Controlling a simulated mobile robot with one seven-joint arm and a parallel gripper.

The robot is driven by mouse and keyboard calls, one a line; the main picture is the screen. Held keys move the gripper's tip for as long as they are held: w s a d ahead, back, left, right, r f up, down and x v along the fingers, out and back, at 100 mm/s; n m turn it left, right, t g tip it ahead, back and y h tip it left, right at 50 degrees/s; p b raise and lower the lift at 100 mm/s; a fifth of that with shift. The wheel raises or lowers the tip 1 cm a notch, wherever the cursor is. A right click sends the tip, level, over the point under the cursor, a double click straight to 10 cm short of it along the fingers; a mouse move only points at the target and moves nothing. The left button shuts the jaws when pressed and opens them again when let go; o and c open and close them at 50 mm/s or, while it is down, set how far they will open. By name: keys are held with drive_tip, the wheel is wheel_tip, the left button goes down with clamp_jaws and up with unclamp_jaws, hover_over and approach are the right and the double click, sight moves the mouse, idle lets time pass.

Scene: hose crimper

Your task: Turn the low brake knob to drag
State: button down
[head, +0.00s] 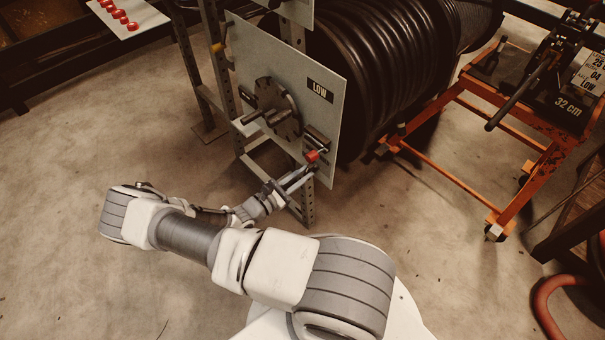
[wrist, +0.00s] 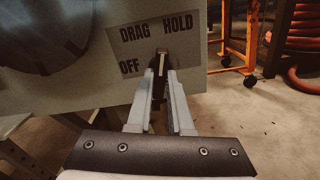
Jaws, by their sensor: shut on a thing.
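The low brake knob is a small part with a red face in the head view (head: 312,156), low on the grey panel (head: 290,75) marked LOW. In the wrist view the knob (wrist: 161,62) looks dark, with a pale upright strip, and is mostly hidden between the fingers. My gripper (head: 309,172) reaches it from the front and is shut on it; the fingers also show in the wrist view (wrist: 161,85). The label plate (wrist: 149,43) reads DRAG above, HOLD to the right and OFF to the left. I cannot tell the knob's exact pointing.
A round dark crank disc (head: 277,108) with a handle is on the panel, left of the knob. A large black hose reel (head: 375,70) stands behind the panel. An orange cart (head: 470,150) is at the right. The concrete floor in front is clear.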

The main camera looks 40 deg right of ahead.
drive_tip(key=n, duration=0.4)
drive_tip(key=shift+n, duration=0.3)
drive_tip(key=n, duration=0.4)
drive_tip(key=shift+n, duration=0.3)
drive_tip(key=c, duration=0.8)
unclamp_jaws()
drive_tip(key=a+p, duration=0.1)
drive_tip(key=a, duration=0.4)
drive_tip(key=s+a, duration=0.1)
drive_tip(key=a, duration=0.5)
drive_tip(key=a+p, duration=0.1)
drive_tip(key=a, duration=0.5)
drive_tip(key=shift+s+a+p, duration=0.2)
drive_tip(key=shift+a+p, duration=0.05)
drive_tip(key=shift+p, duration=0.1)
